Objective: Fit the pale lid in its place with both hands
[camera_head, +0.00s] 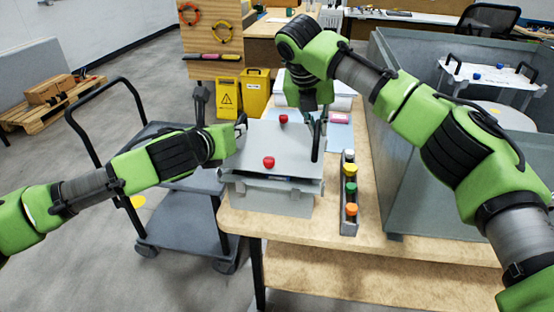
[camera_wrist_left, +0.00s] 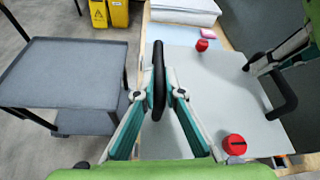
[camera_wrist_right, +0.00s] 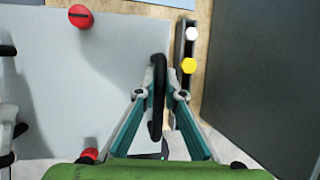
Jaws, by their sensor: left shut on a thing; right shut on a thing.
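The pale lid (camera_head: 257,142) is a flat grey panel with two red knobs (camera_head: 269,162) and a black handle on each side. It lies over the grey analyser box (camera_head: 270,201) on the table. A dark gap shows under its front edge, so I cannot tell whether it touches the box. My left gripper (camera_head: 241,124) is shut on the left handle (camera_wrist_left: 158,75). My right gripper (camera_head: 318,120) is shut on the right handle (camera_wrist_right: 157,90). The lid's surface also shows in the left wrist view (camera_wrist_left: 225,95) and the right wrist view (camera_wrist_right: 105,75).
A narrow rack (camera_head: 348,222) with several coloured caps stands close to the right of the box. A tall grey wall panel (camera_head: 395,150) rises further right. A grey cart (camera_head: 180,205) stands left of the table (camera_head: 310,231). White paper and a pink item (camera_head: 340,118) lie behind.

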